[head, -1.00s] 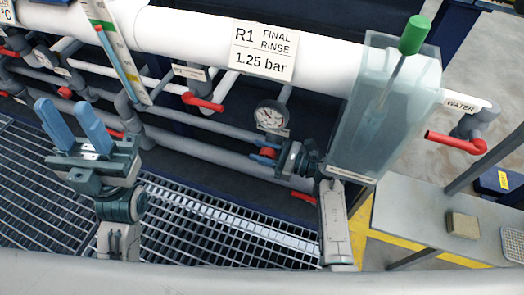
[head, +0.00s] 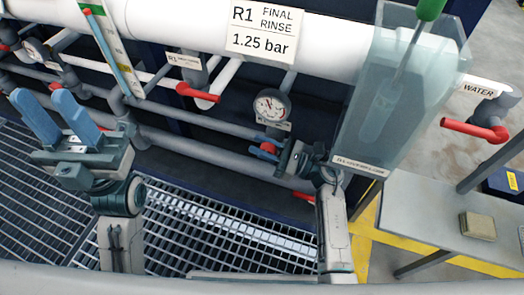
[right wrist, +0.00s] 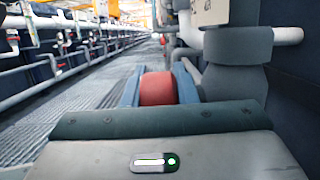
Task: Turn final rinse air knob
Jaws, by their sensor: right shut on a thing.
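The final rinse air knob is red and round (right wrist: 157,88); in the right wrist view it sits between the two blue fingers of my right gripper. In the head view the red knob (head: 268,148) shows below the pressure gauge (head: 271,106). My right gripper (head: 266,146) is shut on the knob, coming from the right. The gauge has a white dial with a needle, too small to read exactly. My left gripper (head: 52,118) is open and empty at the left, above the grating.
A white pipe (head: 160,30) carries the sign R1 final rinse 1.25 bar (head: 262,30). Red valve handles (head: 198,92) hang below it. A clear tank (head: 385,90) stands right of the gauge. A grey bench (head: 420,220) is at the right. Grating (head: 200,235) lies below.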

